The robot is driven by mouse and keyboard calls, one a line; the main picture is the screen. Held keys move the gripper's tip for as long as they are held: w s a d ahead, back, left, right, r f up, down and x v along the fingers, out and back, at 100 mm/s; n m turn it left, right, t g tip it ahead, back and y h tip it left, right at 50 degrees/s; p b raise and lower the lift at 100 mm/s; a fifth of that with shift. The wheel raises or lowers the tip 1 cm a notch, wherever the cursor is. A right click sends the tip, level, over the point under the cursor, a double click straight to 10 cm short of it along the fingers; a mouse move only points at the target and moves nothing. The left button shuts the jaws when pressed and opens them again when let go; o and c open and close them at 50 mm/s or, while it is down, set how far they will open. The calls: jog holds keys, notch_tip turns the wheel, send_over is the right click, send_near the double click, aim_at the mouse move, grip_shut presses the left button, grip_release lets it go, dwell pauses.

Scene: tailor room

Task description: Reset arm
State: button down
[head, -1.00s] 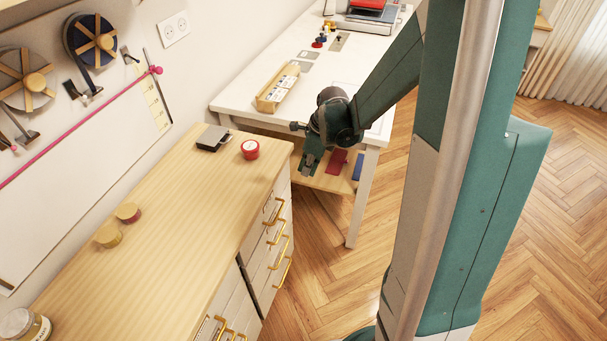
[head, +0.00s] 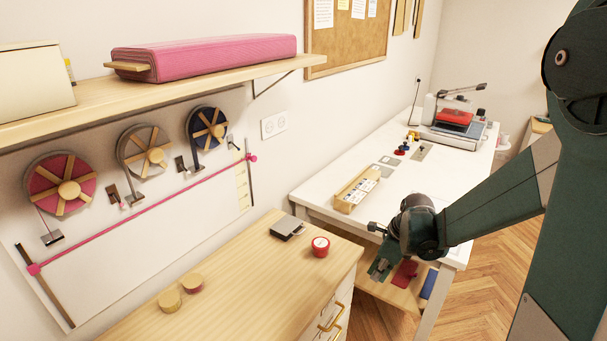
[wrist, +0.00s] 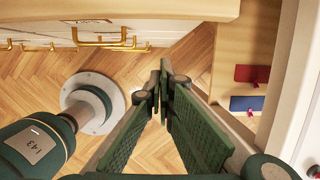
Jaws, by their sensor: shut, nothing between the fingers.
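My gripper (head: 379,272) hangs at the end of my green arm in the head view, in front of the white table and beside the right end of the wooden cabinet. In the wrist view my gripper (wrist: 166,75) has its fingertips together with nothing between them. It points over the wood floor, apart from the cabinet and the table's lower shelf.
The wooden cabinet (head: 235,290) bears a red round tin (head: 320,247), a dark flat box (head: 287,228) and two round lidded tins. The white table (head: 325,185) holds a wooden tray (head: 356,188) and a press (head: 455,120). Red and blue items lie on its lower shelf (head: 375,288).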

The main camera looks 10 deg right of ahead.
jog(key=s+a+r+n+t, duration=0.1)
jog(key=s+a+r+n, duration=0.3)
jog(key=n, duration=0.5)
jog(key=s+a+r+n+t+h, duration=0.1)
jog(key=s+a+r+n+t, duration=0.1)
jog(key=s+a+r+n, duration=0.3)
jog(key=s+a+r+n+t+h, duration=0.1)
jog(key=s+a+r+n, duration=0.3)
jog(key=s+r+n, duration=0.6)
jog(key=shift+s+a+n+t, duration=0.15)
jog(key=shift+s+n+t, duration=0.6)
jog(key=shift+n, duration=0.75)
jog(key=shift+s+r, duration=0.1)
jog(key=shift+s, duration=0.05)
dwell(1.4)
